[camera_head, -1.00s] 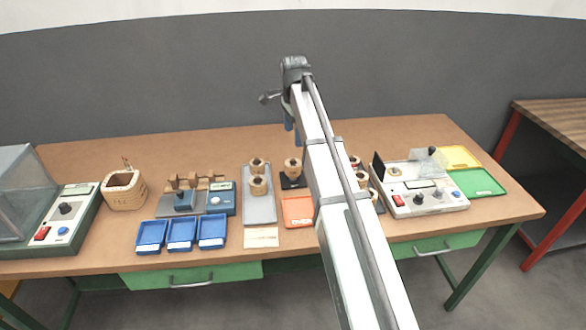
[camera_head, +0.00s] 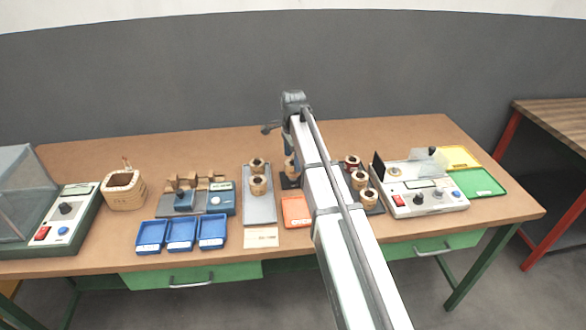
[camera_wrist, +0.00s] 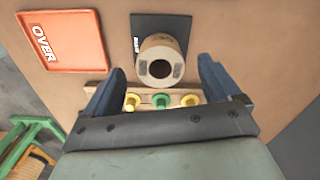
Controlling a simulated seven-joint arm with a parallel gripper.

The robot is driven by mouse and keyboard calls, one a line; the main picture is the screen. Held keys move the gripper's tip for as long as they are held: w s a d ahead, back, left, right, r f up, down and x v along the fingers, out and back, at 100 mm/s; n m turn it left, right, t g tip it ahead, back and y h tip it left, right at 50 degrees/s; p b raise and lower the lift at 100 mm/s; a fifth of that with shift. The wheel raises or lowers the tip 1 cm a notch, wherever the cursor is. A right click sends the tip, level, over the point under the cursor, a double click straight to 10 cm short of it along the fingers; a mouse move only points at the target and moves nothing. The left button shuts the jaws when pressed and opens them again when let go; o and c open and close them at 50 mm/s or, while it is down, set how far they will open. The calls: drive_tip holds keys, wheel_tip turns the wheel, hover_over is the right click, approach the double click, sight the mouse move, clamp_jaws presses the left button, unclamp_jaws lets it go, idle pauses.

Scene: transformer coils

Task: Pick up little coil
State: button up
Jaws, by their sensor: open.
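A small tan coil (camera_wrist: 160,58) with a dark centre hole stands on a dark pad (camera_wrist: 178,27) in the wrist view. My gripper (camera_wrist: 161,66) is open and empty, its two blue fingers apart on either side of the coil's near part in the picture. I cannot tell whether the fingers are down at the coil's height or still above it. Two similar coils (camera_head: 258,184) stand on a grey tray (camera_head: 260,213), and several coils (camera_head: 360,180) stand right of my arm.
An orange tray (camera_wrist: 62,42) marked OVER lies beside the pad. A wooden strip with yellow and green spools (camera_wrist: 162,101) shows between the fingers. A test device (camera_head: 425,202) stands right; blue bins (camera_head: 181,235) stand left. The table's back strip is clear.

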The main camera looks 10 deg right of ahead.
wheel_tip(320, 180, down, 3)
drive_tip(key=shift+f, duration=0.2)
drive_tip(key=shift+r, duration=0.1)
drive_tip(key=c, duration=1.3)
